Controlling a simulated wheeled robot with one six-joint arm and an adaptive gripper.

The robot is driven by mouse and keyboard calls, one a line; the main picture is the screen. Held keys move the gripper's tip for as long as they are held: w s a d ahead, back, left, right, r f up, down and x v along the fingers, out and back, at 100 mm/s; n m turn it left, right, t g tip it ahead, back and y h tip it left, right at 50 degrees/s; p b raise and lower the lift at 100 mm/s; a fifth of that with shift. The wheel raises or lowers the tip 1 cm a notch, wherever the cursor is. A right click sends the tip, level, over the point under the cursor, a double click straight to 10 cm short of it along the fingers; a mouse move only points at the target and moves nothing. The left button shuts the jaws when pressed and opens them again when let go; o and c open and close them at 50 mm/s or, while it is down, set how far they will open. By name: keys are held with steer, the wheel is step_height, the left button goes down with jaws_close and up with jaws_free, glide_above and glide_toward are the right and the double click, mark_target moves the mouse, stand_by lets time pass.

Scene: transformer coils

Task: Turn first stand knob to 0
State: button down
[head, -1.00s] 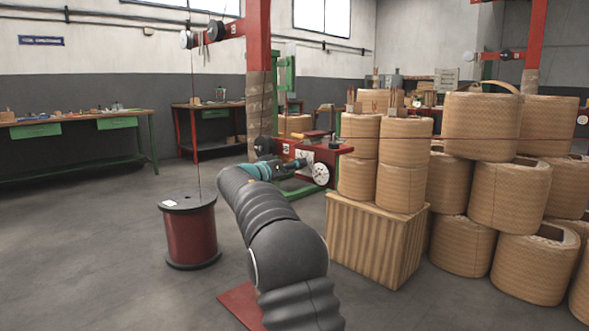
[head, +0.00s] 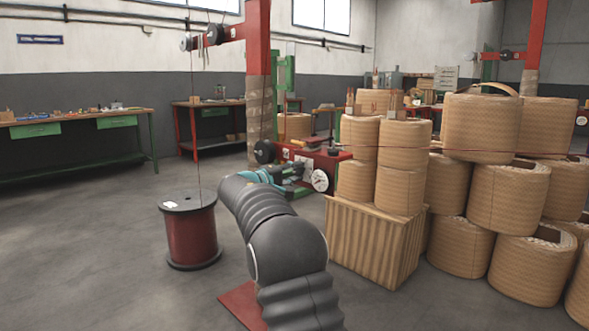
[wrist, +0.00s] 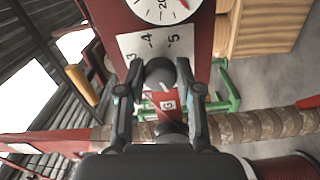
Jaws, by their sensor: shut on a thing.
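The red stand (head: 326,160) is past the end of my arm in the head view, with a round white dial (head: 320,181) on its face. In the wrist view, a dark round knob (wrist: 160,74) sits on a white plate (wrist: 128,45) printed with numbers; 3, 4 and 5 are readable. My gripper (wrist: 160,80) has one finger on each side of the knob and is shut on it. It also shows in the head view (head: 298,172), beside the dial. Where the knob points is hard to tell, and the plate's lower part is hidden.
A white dial (wrist: 160,5) with a red needle is just above the plate. Stacked wound coils (head: 400,165) on a wooden crate (head: 372,240) stand right of the stand. A red wire spool (head: 191,232) stands left of my arm. The floor at left is clear.

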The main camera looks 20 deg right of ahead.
steer(key=shift+d+n+p, duration=0.1)
steer(key=shift+n+p, duration=0.8)
steer(key=shift+n, duration=0.7)
steer(key=c, duration=0.8)
jaws_free()
steer(key=v, duration=1.2)
